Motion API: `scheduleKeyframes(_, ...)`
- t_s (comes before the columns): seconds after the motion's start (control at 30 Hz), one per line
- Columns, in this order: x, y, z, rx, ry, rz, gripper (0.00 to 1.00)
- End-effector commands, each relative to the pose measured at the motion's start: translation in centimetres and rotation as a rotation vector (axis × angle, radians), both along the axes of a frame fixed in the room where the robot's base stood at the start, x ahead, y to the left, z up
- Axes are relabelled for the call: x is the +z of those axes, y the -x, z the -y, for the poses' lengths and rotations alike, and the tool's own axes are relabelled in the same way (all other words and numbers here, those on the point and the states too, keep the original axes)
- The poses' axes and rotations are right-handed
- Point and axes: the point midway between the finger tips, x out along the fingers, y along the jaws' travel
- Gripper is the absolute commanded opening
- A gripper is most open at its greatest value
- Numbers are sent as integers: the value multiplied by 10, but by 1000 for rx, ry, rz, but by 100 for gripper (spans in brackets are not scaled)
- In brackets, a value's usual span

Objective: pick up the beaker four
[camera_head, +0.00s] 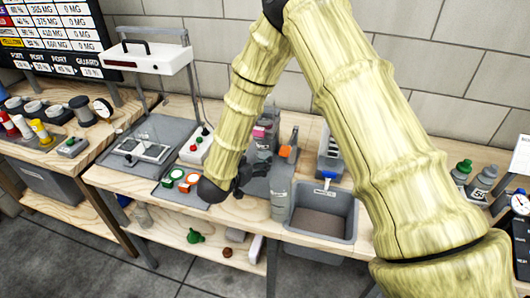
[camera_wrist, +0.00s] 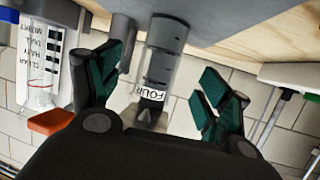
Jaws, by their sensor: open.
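The beaker four (camera_wrist: 160,68) is a clear grey cylinder with a white "FOUR" label, in the middle of the wrist view, which shows the scene upside down. My gripper (camera_wrist: 158,82) is open, with one green-padded finger on each side of the beaker in the picture. I cannot tell whether the beaker is fully between the pads, and I see no clear contact. In the head view my gripper (camera_head: 250,178) is dark and low over the bench, left of a clear cylinder (camera_head: 279,203) that looks like this beaker. My arm hides part of the bench.
A grey sink basin (camera_head: 322,215) lies right of the cylinder. An orange-topped item (camera_head: 287,151) stands behind. A clear tube with a clarity card (camera_wrist: 40,70) is beside the beaker in the wrist view. A control box (camera_head: 196,146) and red and green discs (camera_head: 181,180) lie left.

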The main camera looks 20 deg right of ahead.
Motion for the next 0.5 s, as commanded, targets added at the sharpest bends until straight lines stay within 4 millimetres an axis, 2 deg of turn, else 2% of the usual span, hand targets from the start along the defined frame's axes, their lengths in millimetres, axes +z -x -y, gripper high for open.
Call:
scheduleKeyframes(0.13,-7,-14,14,-1,0,-1,77)
scheduleKeyframes(0.5,-16,-31,32,-3,-1,-1,77)
